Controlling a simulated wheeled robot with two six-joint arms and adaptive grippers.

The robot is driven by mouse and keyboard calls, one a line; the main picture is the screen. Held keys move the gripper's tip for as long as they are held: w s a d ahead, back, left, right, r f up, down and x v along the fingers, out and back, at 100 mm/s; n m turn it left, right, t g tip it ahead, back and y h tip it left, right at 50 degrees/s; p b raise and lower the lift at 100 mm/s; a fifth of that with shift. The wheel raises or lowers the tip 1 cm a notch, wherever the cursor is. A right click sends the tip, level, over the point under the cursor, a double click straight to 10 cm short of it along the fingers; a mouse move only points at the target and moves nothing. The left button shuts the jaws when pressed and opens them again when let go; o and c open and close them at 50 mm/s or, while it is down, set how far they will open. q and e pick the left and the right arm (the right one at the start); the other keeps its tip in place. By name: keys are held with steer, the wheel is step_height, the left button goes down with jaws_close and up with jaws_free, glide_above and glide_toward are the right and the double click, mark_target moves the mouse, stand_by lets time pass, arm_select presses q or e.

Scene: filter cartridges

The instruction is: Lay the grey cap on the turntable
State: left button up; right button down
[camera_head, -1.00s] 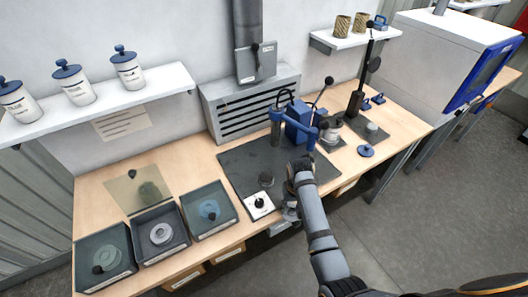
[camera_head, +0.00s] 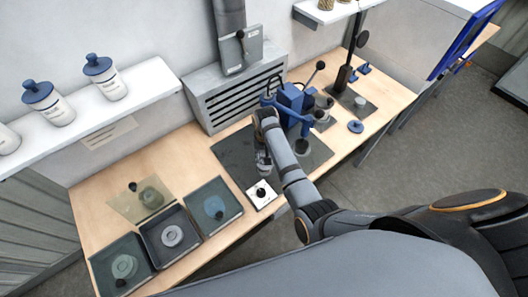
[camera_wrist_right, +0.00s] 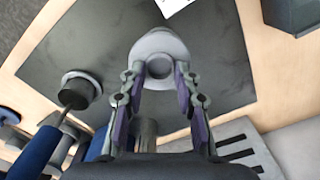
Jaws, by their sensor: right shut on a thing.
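My right gripper (camera_head: 263,160) reaches down over the dark mat (camera_head: 232,152) on the bench. It is shut on a light grey round piece, which I take to be the grey cap (camera_wrist_right: 160,42). In the right wrist view this piece sits between the fingertips (camera_wrist_right: 158,75), with a round recess or opening facing the camera. A dark round piece stood on the mat earlier, possibly the turntable; my gripper and arm now hide that spot. I cannot tell whether the cap touches anything below. My left gripper is not in view.
A blue press (camera_head: 292,103) stands on the mat's far right, with a grey round part (camera_head: 302,147) below it. A white plate with a black knob (camera_head: 261,194) lies at the mat's front edge. Several trays, one of them here (camera_head: 172,236), stand to the left.

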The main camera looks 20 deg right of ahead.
steer(key=shift+w+a+f, duration=0.1)
steer(key=shift+w+f, duration=0.1)
steer(key=shift+f, duration=0.35)
steer(key=shift+w+f, duration=0.15)
steer(key=shift+f, duration=0.4)
steer(key=shift+w+f, duration=0.1)
steer(key=shift+f, duration=0.55)
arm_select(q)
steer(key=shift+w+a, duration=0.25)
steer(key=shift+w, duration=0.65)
arm_select(e)
steer(key=shift+y, duration=0.3)
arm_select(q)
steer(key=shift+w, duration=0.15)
arm_select(e)
steer(key=shift+w, duration=0.1)
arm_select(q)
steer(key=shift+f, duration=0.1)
arm_select(e)
steer(key=shift+f, duration=0.4)
